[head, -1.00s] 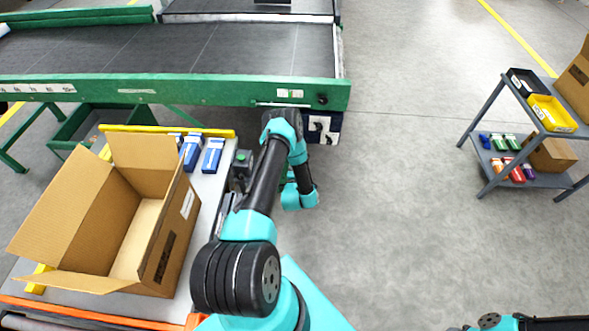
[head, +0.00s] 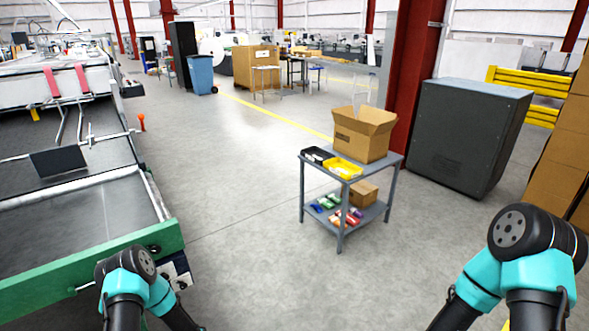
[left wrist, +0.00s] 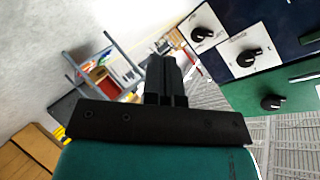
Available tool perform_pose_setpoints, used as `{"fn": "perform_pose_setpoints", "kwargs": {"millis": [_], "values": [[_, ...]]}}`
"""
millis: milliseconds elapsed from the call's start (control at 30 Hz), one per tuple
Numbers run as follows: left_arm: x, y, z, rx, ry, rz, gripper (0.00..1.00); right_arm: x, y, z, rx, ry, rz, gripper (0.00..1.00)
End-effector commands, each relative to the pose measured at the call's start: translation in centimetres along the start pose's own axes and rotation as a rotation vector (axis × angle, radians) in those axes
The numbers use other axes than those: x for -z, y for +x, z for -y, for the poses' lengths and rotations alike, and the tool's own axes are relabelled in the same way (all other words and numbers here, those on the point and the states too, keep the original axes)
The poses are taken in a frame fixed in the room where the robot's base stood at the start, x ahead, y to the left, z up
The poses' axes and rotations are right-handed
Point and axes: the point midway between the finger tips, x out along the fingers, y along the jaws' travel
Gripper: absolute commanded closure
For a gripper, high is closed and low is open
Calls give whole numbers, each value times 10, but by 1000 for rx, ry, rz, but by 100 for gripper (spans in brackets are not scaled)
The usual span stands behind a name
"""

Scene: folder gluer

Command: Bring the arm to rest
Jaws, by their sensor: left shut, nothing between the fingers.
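My left arm (head: 128,275) shows at the bottom left of the head view, beside the green-edged machine. Its gripper is out of that view. In the left wrist view my left gripper (left wrist: 167,78) is shut and empty, its dark fingers together. It points over the floor, with knobs of a panel to its right. My right arm (head: 530,245) is bent at the lower right of the head view. Its gripper is not in view.
The machine's green rail (head: 95,278) lies close to my left arm. A grey cart (head: 372,225) with trays and boxes stands mid-view on open floor. A dark cabinet (head: 468,135) stands behind it at right. Black knobs (left wrist: 249,57) show in the left wrist view.

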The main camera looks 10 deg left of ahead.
Motion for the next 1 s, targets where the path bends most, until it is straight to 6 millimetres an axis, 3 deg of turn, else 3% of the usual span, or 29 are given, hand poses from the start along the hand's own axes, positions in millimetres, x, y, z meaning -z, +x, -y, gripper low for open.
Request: {"fn": "perform_pose_setpoints", "kwargs": {"millis": [100,300,500,700,833,1000], "values": [[39,-27,-22,-198,-168,1,100,0,0,0,0,0,0,57],[86,-94,-59,-520,-429,117,100,0,0,0,0,0,0,57],[114,-182,-84,-787,-627,356,100,0,0,0,0,0,0,57],[121,-266,-92,-935,-737,640,100,0,0,0,0,0,0,57],[120,-292,-92,-960,-764,743,100,0,0,0,0,0,0,57],[120,-297,-92,-963,-770,765,100,0,0,0,0,0,0,57]]}}
